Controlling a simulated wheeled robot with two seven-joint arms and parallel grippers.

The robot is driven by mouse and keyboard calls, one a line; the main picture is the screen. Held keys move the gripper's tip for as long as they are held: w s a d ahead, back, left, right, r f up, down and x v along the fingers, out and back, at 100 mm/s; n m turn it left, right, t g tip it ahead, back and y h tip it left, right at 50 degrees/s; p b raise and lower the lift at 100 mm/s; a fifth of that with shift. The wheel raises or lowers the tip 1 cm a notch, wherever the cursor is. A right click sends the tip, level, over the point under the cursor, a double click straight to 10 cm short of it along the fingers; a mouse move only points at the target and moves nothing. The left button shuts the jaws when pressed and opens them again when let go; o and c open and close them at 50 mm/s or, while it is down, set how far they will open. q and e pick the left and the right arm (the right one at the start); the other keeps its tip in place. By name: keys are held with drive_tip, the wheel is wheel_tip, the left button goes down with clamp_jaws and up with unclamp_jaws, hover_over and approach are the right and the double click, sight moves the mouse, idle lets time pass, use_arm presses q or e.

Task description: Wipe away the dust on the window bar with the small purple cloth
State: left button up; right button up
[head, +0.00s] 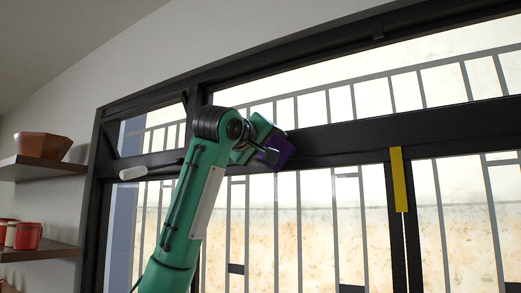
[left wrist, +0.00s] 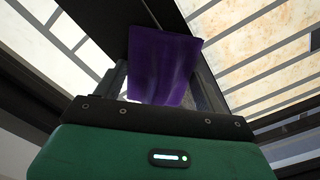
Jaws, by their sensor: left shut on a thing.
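The small purple cloth (head: 279,150) is at the black horizontal window bar (head: 345,139) in the head view, just right of the vertical post. My left gripper (head: 268,148) is shut on the cloth and raised to the bar. In the left wrist view the cloth (left wrist: 165,65) hangs flat between the fingers and covers part of the dark bar (left wrist: 150,14) behind it. I cannot tell whether the cloth touches the bar. No dust can be made out on the bar. My right gripper is in neither view.
A yellow strip (head: 399,180) hangs on the window frame at the right. A white handle-like piece (head: 132,173) juts out left of my arm. Wall shelves (head: 40,168) at the left hold a wooden bowl (head: 41,145) and red mugs (head: 28,236).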

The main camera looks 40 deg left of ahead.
sight(284, 148)
use_arm(q)
drive_tip(key=shift+w+d, duration=0.15)
drive_tip(key=shift+d, duration=0.75)
drive_tip(key=shift+d+f, duration=0.1)
drive_tip(key=shift+d, duration=0.55)
drive_tip(key=shift+w+d, duration=0.1)
drive_tip(key=shift+d, duration=0.7)
drive_tip(key=shift+w+d+b, duration=0.15)
drive_tip(key=shift+d+b, duration=0.15)
drive_tip(key=shift+d, duration=0.05)
drive_tip(key=shift+a, duration=0.25)
drive_tip(key=shift+s+a, duration=0.2)
drive_tip(key=shift+a, duration=0.7)
drive_tip(key=shift+s+a, duration=0.15)
drive_tip(key=shift+a, duration=1.3)
drive_tip(key=shift+s+a, duration=0.15)
drive_tip(key=shift+a, duration=1.35)
drive_tip(key=a, duration=0.6)
drive_tip(key=shift+s+a, duration=0.3)
drive_tip(key=shift+s, duration=0.1)
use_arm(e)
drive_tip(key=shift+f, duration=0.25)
